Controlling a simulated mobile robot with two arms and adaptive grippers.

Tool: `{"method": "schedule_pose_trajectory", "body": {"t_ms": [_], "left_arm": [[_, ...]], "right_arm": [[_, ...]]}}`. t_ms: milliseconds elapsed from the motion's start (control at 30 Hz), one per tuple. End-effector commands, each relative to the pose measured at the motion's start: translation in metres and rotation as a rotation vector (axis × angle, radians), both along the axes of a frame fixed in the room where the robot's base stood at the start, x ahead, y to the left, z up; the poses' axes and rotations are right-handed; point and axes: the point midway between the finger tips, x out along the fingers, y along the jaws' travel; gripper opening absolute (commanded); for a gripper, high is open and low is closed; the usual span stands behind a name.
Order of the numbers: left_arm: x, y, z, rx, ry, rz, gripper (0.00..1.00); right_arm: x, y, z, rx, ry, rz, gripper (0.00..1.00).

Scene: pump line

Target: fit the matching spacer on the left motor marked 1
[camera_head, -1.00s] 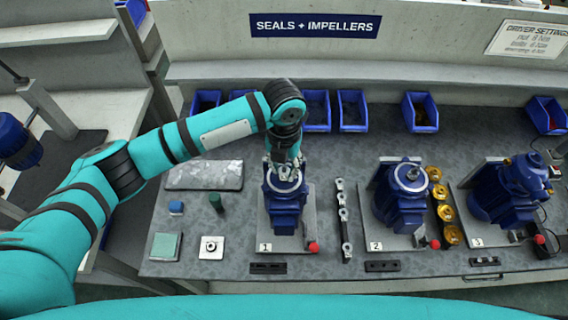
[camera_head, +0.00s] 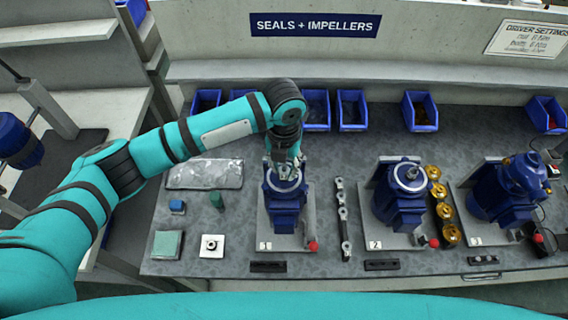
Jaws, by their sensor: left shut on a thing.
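The left motor (camera_head: 284,208) is blue and stands on a grey plate with a label 1 (camera_head: 265,245) at its front left corner. My left gripper (camera_head: 286,172) points down at the top of this motor. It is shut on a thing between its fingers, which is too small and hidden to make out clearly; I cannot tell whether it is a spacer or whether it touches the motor. A light square plate with a dark-centred round part (camera_head: 212,246) lies on the bench left of the motor. My right gripper is not in view.
Motor 2 (camera_head: 400,200) and motor 3 (camera_head: 508,192) stand to the right. A strip with several metal rings (camera_head: 343,215) lies between motors 1 and 2. Several brass parts (camera_head: 443,210) stand beside motor 2. Blue bins (camera_head: 420,112) line the back.

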Motion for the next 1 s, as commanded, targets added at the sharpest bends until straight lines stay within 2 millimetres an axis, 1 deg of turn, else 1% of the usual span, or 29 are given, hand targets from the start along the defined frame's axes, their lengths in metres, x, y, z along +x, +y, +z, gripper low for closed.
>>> {"method": "schedule_pose_trajectory", "body": {"t_ms": [433, 467, 600, 667, 833, 867, 1000], "left_arm": [[-0.0001, -0.0002, -0.0022, 0.0, 0.0, 0.0, 0.13], [-0.0001, -0.0002, -0.0023, 0.0, 0.0, 0.0, 0.28], [-0.0001, -0.0002, -0.0021, 0.0, 0.0, 0.0, 0.47], [-0.0001, -0.0002, -0.002, 0.0, 0.0, 0.0, 0.54], [-0.0001, -0.0002, -0.002, 0.0, 0.0, 0.0, 0.54], [-0.0001, -0.0002, -0.002, 0.0, 0.0, 0.0, 0.56], [0.0, -0.0001, -0.002, 0.0, 0.0, 0.0, 0.74]], "right_arm": [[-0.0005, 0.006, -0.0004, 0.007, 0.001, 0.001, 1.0], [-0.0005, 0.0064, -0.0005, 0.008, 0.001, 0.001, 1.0], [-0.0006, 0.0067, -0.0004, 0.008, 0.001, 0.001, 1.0], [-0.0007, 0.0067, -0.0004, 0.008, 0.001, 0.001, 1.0], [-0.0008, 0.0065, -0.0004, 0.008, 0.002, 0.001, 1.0], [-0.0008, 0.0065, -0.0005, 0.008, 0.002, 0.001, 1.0], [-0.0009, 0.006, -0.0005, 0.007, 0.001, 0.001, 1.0]]}}
